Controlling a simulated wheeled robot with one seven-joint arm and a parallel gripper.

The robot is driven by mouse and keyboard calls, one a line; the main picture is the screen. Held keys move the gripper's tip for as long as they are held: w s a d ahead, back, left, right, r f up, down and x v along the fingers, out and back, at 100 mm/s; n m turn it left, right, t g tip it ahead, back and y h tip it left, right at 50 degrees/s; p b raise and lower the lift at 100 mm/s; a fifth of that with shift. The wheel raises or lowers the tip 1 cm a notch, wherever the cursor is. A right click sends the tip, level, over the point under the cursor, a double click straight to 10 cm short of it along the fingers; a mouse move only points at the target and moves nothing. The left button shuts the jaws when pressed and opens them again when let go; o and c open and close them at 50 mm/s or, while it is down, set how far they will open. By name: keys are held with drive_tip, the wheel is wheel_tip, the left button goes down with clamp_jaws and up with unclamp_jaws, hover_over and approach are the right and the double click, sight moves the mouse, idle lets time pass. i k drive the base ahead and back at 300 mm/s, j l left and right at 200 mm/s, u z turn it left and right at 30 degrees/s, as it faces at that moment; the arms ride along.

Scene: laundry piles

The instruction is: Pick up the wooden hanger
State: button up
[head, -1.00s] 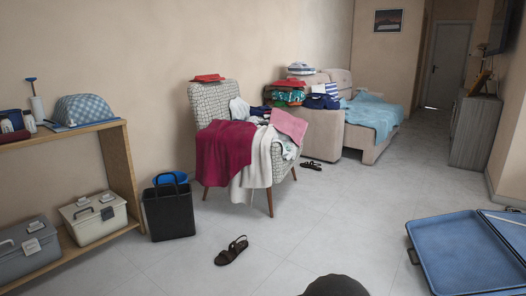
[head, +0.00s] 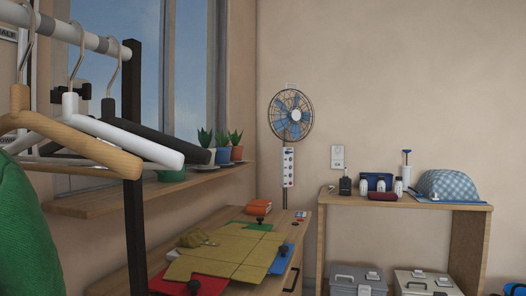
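The wooden hanger (head: 74,137) hangs by its metal hook from a white rail (head: 68,31) at the left of the head view, close to the camera. Its left end runs out of the frame. Just right of it hang a white hanger (head: 125,139) and a black hanger (head: 152,140) on the same rail. My gripper is not in view.
A black upright post (head: 134,220) stands under the rail's end. A green garment (head: 30,240) hangs at the lower left.

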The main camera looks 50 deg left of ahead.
sight(120, 163)
drive_tip(key=u, duration=3.2)
drive_tip(key=i+l+u, duration=0.1)
drive_tip(key=l+u, duration=0.2)
drive_tip(key=l, duration=0.15)
drive_tip(key=l+u, duration=0.35)
drive_tip(key=l, duration=0.15)
drive_tip(key=i, duration=0.05)
